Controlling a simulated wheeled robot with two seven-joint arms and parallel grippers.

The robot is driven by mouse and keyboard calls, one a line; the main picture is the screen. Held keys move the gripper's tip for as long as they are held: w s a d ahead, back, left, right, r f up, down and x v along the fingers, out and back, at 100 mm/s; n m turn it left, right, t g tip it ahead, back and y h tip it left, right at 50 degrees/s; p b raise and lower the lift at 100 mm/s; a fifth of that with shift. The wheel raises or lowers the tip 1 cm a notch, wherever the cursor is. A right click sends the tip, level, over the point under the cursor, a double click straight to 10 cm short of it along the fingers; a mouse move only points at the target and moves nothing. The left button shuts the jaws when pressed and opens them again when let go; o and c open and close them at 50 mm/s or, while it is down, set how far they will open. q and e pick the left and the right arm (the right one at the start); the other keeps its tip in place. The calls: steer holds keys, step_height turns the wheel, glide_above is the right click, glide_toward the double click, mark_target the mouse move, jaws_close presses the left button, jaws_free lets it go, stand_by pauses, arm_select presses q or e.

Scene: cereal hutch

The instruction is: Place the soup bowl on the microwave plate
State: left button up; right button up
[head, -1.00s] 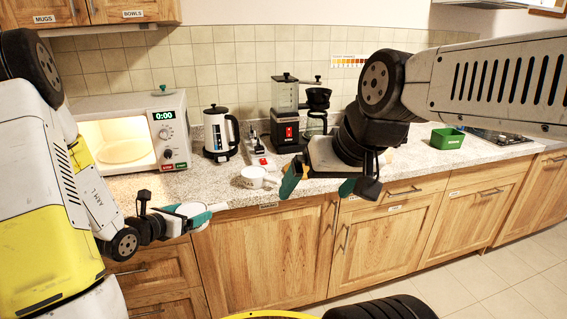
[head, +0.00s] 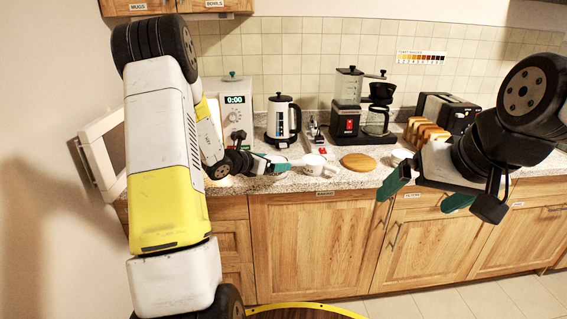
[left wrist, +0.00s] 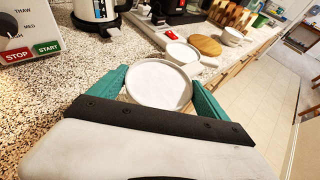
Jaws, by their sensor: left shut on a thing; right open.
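The white soup bowl (left wrist: 158,85) is between the two green fingers of my left gripper (left wrist: 162,92), which is shut on it, in the left wrist view. In the head view my left gripper (head: 272,167) is at the counter's front, right of the microwave. The microwave (head: 237,108) shows its control panel; its open door (head: 102,150) stands out at the left. The microwave plate is hidden behind my left arm. My right gripper (head: 425,193) is open and empty in front of the counter.
A white cup (head: 316,165) is just right of my left gripper. A round wooden board (head: 357,162), kettle (head: 283,117), coffee maker (head: 377,108) and bread slices (head: 428,132) are further along the counter. The START and STOP buttons (left wrist: 32,51) show in the wrist view.

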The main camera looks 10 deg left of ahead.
mark_target(269, 156)
arm_select(q)
steer(key=w, duration=0.1)
steer(key=w+a, duration=0.1)
steer(key=w, duration=0.2)
steer(key=shift+w+a+f, duration=0.25)
steer(key=shift+w+a, duration=0.05)
steer(key=shift+w, duration=0.05)
steer(key=shift+s+f, duration=0.1)
steer(key=shift+f, duration=1.6)
steer(key=o, duration=1.3)
steer(key=shift+f, duration=0.2)
steer(key=shift+o, duration=1.1)
steer(key=shift+r, duration=0.15)
